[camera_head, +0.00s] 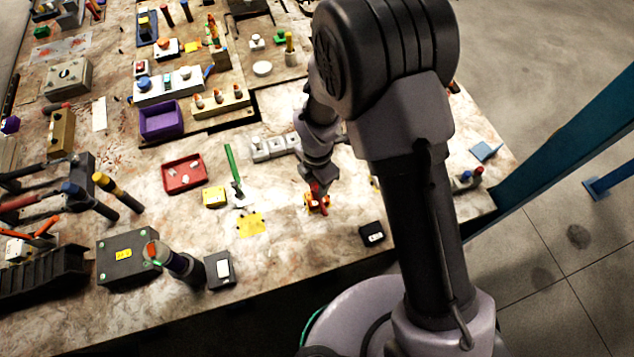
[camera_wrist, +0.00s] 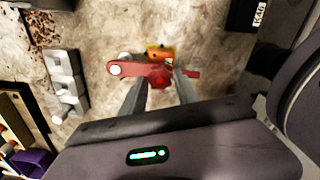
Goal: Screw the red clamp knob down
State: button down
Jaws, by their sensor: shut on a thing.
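The red clamp knob (camera_wrist: 160,77) shows in the wrist view between the fingertips of my gripper (camera_wrist: 162,88), which is shut on it. Red arms reach out to both sides of the knob, the left one with a pale round end. Behind it sits a small orange-yellow block (camera_wrist: 158,51). In the head view the red knob (camera_head: 318,190) stands on the orange clamp base (camera_head: 311,205) near the table's front edge, with my gripper (camera_head: 318,184) right above it. My fingers hide part of the knob, and its thread cannot be seen.
White blocks (camera_head: 268,147) stand left of my arm. A black box (camera_head: 372,233) lies to the right by the front edge. A green screwdriver (camera_head: 233,168), a yellow box (camera_head: 214,197) and a red tray (camera_head: 184,174) are further left. The table (camera_head: 300,232) is bare in front.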

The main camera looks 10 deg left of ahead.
jog(key=m+b, duration=0.1)
jog(key=m, duration=0.3)
jog(key=shift+m+b, duration=0.3)
jog(key=shift+b, duration=0.05)
jog(key=m+b, duration=0.2)
jog(key=m, duration=0.3)
jog(key=m+b, duration=0.1)
jog(key=m, duration=0.4)
jog(key=shift+b, duration=0.35)
jog(key=m+b, duration=0.2)
jog(key=m, duration=0.3)
jog(key=shift+w, duration=0.1)
jog(key=m+b, duration=0.2)
jog(key=m, duration=0.3)
jog(key=m+b, duration=0.1)
jog(key=m, duration=0.3)
jog(key=shift+b, duration=0.4)
jog(key=m+b, duration=0.2)
jog(key=m, duration=0.3)
jog(key=m+b, duration=0.2)
jog(key=m, duration=0.2)
jog(key=shift+r+m, duration=0.1)
jog(key=shift+m, duration=0.5)
